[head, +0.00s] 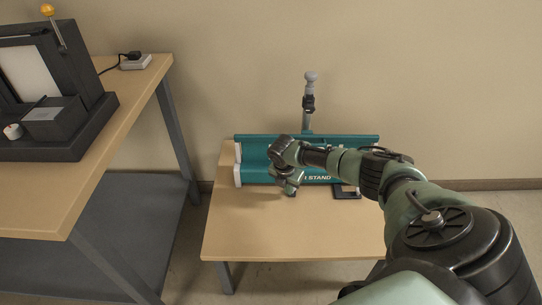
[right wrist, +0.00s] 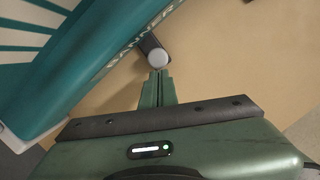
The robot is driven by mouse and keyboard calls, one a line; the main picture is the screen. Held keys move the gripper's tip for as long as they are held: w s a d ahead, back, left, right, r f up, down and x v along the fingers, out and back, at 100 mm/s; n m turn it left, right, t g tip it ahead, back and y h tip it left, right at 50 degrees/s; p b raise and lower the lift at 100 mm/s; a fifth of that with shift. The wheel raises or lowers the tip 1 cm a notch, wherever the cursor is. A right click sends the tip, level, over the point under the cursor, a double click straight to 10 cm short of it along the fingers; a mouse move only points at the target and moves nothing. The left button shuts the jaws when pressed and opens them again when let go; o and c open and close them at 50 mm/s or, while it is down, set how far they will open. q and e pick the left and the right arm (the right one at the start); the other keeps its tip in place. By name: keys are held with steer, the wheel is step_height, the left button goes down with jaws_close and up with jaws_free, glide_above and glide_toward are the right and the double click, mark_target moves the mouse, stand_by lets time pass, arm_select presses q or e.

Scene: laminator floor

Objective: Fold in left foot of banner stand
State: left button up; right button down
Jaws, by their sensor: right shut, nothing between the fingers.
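The teal banner stand (head: 345,143) lies along the back of the low wooden table, with pale end caps and white lettering on its front. My right gripper (head: 291,190) is in front of its left half, pointing down. In the right wrist view the banner stand (right wrist: 75,60) runs diagonally, and a dark foot (right wrist: 147,44) with a round pale end juts out from beside its lettering. My right gripper (right wrist: 157,77) is shut and empty, its tips right at the round end; I cannot tell whether they touch. My arm hides this foot in the head view. My left gripper is out of view.
A flat dark piece (head: 346,192) sits at the stand's front, farther right. A grey-topped post (head: 309,95) rises behind the stand. The front of the low table (head: 290,240) is clear. A higher bench (head: 125,105) with a dark machine (head: 60,100) stands at left.

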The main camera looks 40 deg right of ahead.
steer(key=shift+d, duration=0.4)
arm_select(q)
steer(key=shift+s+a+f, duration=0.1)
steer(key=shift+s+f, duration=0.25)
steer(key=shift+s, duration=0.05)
arm_select(e)
steer(key=shift+d, duration=0.25)
steer(key=shift+r, duration=0.1)
arm_select(q)
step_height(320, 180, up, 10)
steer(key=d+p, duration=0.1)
steer(key=p, duration=0.9)
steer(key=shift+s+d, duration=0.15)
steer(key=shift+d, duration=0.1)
arm_select(e)
steer(key=v, duration=0.7)
steer(key=shift+a+r, duration=0.2)
steer(key=shift+r, duration=0.2)
steer(key=shift+s+a, duration=0.1)
